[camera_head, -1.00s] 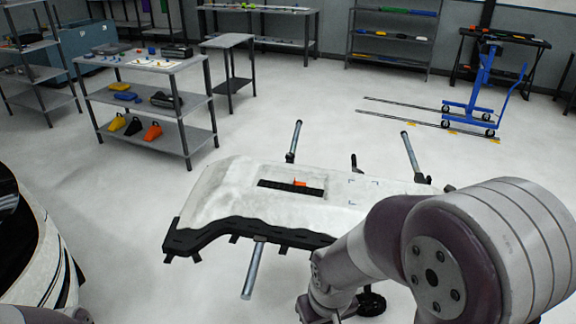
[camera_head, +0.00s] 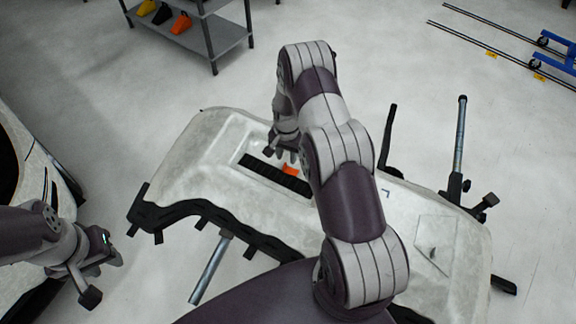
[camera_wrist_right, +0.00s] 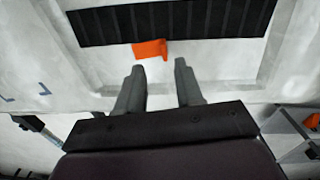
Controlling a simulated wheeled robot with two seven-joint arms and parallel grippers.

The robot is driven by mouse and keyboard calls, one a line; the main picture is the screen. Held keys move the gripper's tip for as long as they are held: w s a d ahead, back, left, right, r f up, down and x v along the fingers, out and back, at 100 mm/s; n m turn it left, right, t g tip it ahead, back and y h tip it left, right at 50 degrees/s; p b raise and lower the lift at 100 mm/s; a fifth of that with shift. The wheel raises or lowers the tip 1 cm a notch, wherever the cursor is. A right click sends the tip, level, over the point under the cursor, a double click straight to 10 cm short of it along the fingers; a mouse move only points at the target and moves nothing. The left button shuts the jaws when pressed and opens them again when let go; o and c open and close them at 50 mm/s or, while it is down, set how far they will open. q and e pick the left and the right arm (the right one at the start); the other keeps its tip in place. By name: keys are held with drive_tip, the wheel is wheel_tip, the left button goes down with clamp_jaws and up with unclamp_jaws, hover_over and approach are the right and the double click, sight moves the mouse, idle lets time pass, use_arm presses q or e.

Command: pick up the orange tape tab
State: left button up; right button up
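The orange tape tab (camera_head: 290,169) sticks up at the edge of a black slatted strip (camera_head: 262,171) set in the white bumper-like panel (camera_head: 205,155). In the right wrist view the orange tab (camera_wrist_right: 149,49) lies just beyond my fingertips, slightly left of the middle between them. My right gripper (camera_wrist_right: 156,66) is open and empty, its two fingers spread apart. In the head view my right gripper (camera_head: 284,152) is over the panel close to the tab, partly hidden by its own wrist. My left gripper (camera_head: 104,277) is at lower left, away from the panel; its fingers are unclear.
The panel rests on a stand with metal posts (camera_head: 459,135). Black clips line its front edge. A shelf (camera_head: 215,30) with yellow, black and orange tools stands behind. A second curved white and black part (camera_head: 35,160) is at the left. Open floor lies between.

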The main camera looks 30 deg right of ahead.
sight(285, 164)
drive_tip(key=f+p, duration=0.1)
drive_tip(key=f, duration=0.2)
drive_tip(key=shift+w+a+f+p, duration=0.15)
drive_tip(key=shift+w+a+p, duration=0.05)
drive_tip(key=shift+a+p, duration=0.2)
drive_tip(key=shift+f, duration=0.35)
drive_tip(key=shift+d+f, duration=0.15)
drive_tip(key=shift+f, duration=0.15)
drive_tip(key=shift+w, duration=0.1)
drive_tip(key=shift+c, duration=0.6)
drive_tip(key=c, duration=0.5)
drive_tip(key=shift+r, duration=0.1)
clamp_jaws()
